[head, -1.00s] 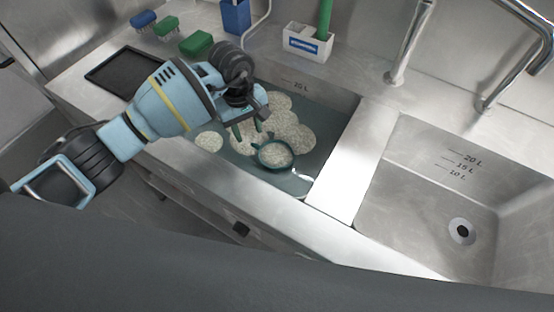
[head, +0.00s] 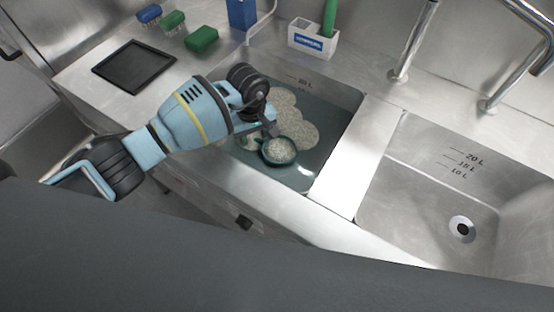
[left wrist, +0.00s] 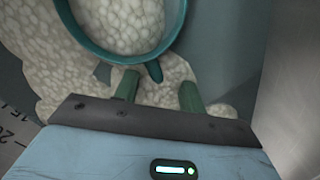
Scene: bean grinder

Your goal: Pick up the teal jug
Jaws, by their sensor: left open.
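The teal jug (head: 279,163) sits in the water-filled left sink, its round rim open upward and pale speckled stuff inside. My left gripper (head: 266,132) is just up and left of it in the head view, pointing down at the sink. In the left wrist view the jug's teal rim (left wrist: 128,57) curves across the top. A short teal stub of the jug (left wrist: 155,72) reaches toward the gap between the two green fingers (left wrist: 158,91). The fingers are apart, with no visible contact with the jug. My right gripper is not in view.
Pale foam-like patches (head: 300,134) float around the jug. A steel divider (head: 362,155) separates the left sink from the empty right sink (head: 410,215). A black tray (head: 133,63), brushes (head: 202,39) and a white caddy (head: 312,40) stand behind. Steel taps rise at the back.

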